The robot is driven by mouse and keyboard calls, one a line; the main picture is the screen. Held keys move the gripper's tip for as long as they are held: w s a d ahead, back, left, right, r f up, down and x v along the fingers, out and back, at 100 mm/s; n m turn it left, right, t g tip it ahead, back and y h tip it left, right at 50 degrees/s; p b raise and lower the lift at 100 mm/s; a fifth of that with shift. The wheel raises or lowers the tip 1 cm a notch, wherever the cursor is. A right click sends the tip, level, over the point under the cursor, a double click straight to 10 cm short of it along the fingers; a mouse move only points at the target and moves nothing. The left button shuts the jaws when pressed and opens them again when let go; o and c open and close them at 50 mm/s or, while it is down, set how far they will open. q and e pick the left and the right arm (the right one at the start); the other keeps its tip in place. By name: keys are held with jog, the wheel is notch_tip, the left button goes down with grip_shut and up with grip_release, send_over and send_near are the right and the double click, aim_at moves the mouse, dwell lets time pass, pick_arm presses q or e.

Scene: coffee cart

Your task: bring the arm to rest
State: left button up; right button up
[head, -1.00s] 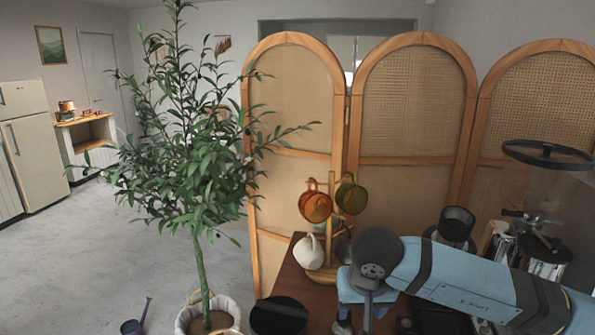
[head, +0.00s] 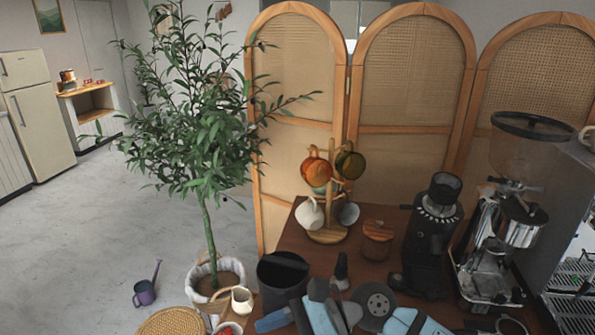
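My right arm (head: 408,322), light blue and dark grey, comes in low at the bottom edge of the head view. Its round grey wrist joint (head: 374,303) shows at the front of the wooden cart. The blue and dark parts of my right gripper (head: 322,312) lie left of that joint, partly cut off by the bottom edge. I cannot make out its fingertips or whether it holds anything. My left gripper is not in view.
A potted tree (head: 207,230) stands left. Rattan screens (head: 410,90) stand behind.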

jog(key=w+d+r+m+t+y+p, duration=0.25)
jog(key=m+t+y, duration=0.6)
jog(key=m, duration=0.95)
jog(key=w+d+f+m+t+h, duration=0.1)
jog(key=d+f+m+t+h, duration=0.45)
jog(key=m, duration=0.55)
jog(key=w+d+f+m+t+h, duration=0.1)
jog(key=d+f+m+t+h, duration=0.3)
jog(key=m+t+h, duration=0.55)
jog(key=s+d+f+m+g+h+p, duration=0.1)
jog(key=s+d+f+m+g, duration=0.3)
jog(key=f+m, duration=0.5)
jog(key=s+d+f+m+g+h+p, duration=0.1)
jog(key=s+d+f+m+g+h, duration=0.3)
jog(key=s+d+f+m, duration=0.3)
notch_tip(320, 180, down, 2)
jog(key=s+m, duration=0.2)
jog(key=m, duration=0.1)
jog(key=shift+s+h, duration=0.15)
jog(key=shift+h, duration=0.1)
